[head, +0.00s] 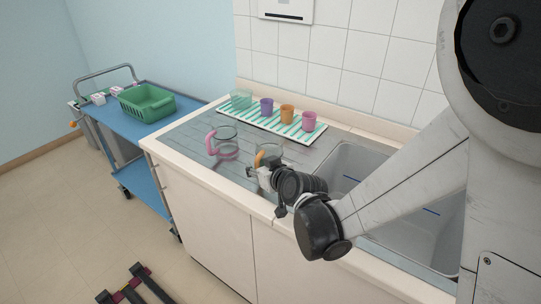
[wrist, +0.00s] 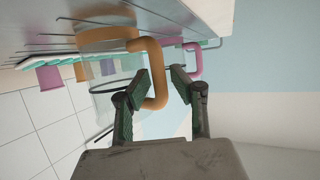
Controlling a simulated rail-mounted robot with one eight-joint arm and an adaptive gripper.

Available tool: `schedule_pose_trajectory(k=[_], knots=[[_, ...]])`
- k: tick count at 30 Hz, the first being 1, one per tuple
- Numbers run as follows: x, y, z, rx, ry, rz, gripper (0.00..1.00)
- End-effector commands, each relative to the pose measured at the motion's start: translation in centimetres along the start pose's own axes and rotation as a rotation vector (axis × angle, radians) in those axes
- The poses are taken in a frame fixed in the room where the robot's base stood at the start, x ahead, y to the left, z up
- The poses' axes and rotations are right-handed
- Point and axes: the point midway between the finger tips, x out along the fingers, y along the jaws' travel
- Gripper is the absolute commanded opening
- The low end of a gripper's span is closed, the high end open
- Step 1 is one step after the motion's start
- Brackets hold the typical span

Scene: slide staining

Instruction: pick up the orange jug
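The orange jug (head: 270,152), clear-walled with an orange band and handle, stands on the grey ribbed drainboard beside the sink. My gripper (head: 257,172) is at its near side. In the wrist view the picture is turned over, and the jug's orange handle (wrist: 158,72) passes between the two fingers of my gripper (wrist: 157,84). The fingers are apart, one on each side of the handle, with a gap visible. Whether a finger touches the handle is hard to tell. The jug's lower part is partly hidden behind my gripper in the head view.
A pink-handled jug (head: 227,150) stands just left of the orange jug. Behind, a striped tray (head: 260,122) holds purple (head: 266,106), orange (head: 287,113) and pink (head: 309,121) cups and a clear greenish container (head: 240,99). The sink (head: 350,160) lies right. A blue cart carries a green basket (head: 147,103).

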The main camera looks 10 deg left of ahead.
Motion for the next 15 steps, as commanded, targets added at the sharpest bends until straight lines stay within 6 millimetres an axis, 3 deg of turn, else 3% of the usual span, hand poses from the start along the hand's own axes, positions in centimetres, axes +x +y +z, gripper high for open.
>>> schedule_pose_trajectory(k=[5,10,15], knots=[[-0.01,0.0,-0.01,0.0,0.0,0.0,0.21],[-0.01,0.0,-0.01,0.0,0.0,0.0,0.0],[-0.02,0.01,-0.01,0.0,0.0,0.0,0.0]])
